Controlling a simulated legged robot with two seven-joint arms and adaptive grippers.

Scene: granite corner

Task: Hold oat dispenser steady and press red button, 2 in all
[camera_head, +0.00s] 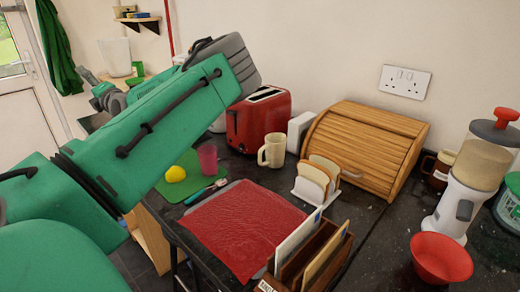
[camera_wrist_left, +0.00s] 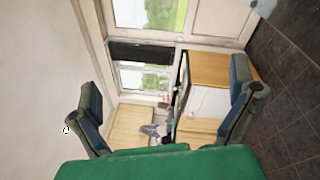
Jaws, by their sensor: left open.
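The oat dispenser (camera_head: 480,166) stands upright at the right in the head view. It has a white base, a clear hopper with beige oats, a grey lid and a red button (camera_head: 506,115) on top. A red bowl (camera_head: 441,258) sits in front of its base. My left arm crosses the left half of the head view, and my left gripper (camera_head: 103,92) is far from the dispenser, over by the door side. In the left wrist view the left gripper (camera_wrist_left: 163,80) is open, with nothing between its fingers. My right gripper is not in view.
A wooden bread bin (camera_head: 366,142), toast rack (camera_head: 315,181), cream mug (camera_head: 271,150) and red toaster (camera_head: 258,122) stand on the dark counter. A red mat (camera_head: 240,225) and a wooden organiser (camera_head: 318,258) lie nearer. A brown mug (camera_head: 438,172) and green-lidded jar (camera_head: 508,205) flank the dispenser.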

